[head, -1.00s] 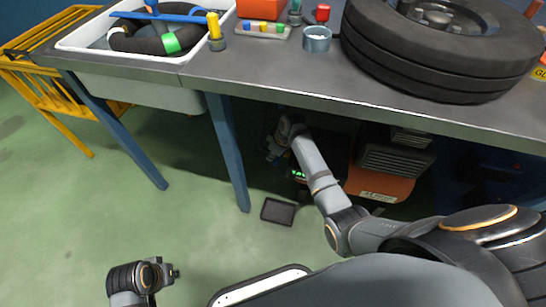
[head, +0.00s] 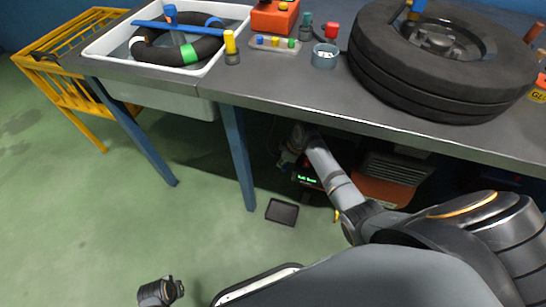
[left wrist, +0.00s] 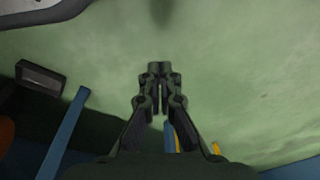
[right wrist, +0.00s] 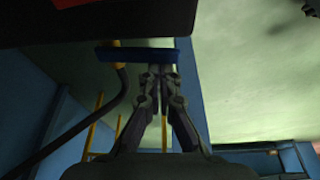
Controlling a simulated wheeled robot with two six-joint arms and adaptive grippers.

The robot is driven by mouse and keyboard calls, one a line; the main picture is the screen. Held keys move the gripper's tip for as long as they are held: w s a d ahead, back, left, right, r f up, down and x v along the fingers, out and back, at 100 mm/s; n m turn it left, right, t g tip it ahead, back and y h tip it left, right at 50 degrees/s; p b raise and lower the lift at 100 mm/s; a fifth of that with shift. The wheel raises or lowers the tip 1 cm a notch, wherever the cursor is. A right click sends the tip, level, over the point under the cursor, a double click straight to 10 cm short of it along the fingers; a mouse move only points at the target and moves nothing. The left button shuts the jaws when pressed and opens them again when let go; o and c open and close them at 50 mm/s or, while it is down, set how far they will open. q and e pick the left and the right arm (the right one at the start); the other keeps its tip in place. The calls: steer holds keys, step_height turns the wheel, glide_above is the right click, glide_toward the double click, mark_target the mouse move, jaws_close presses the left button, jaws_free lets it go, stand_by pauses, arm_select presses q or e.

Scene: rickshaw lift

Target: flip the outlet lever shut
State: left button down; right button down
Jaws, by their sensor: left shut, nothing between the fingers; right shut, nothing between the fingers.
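A blue bar (right wrist: 137,54), which looks like the outlet lever, lies crosswise in the right wrist view. It sits under a dark overhanging body, beside a brass-coloured fitting and a black hose (right wrist: 75,130). My right gripper (right wrist: 160,70) is shut and empty, its fingertips right at the bar's right part; whether they touch cannot be told. The lever cannot be made out there. My left gripper (left wrist: 160,70) is shut and empty over open floor.
The grey bench (head: 285,108) overhangs my right arm. A blue bench leg (head: 238,155) stands left of it. A small black tray (head: 281,211) lies on the floor. A tyre (head: 440,60) and a white basin (head: 110,45) are on top.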

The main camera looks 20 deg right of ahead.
arm_select(q)
steer(key=f, duration=0.1)
steer(key=s+a+f, duration=0.1)
steer(key=f, duration=0.1)
steer(key=shift+s, duration=0.2)
arm_select(e)
steer(key=shift+s+d, duration=0.15)
arm_select(q)
steer(key=shift+d, duration=0.1)
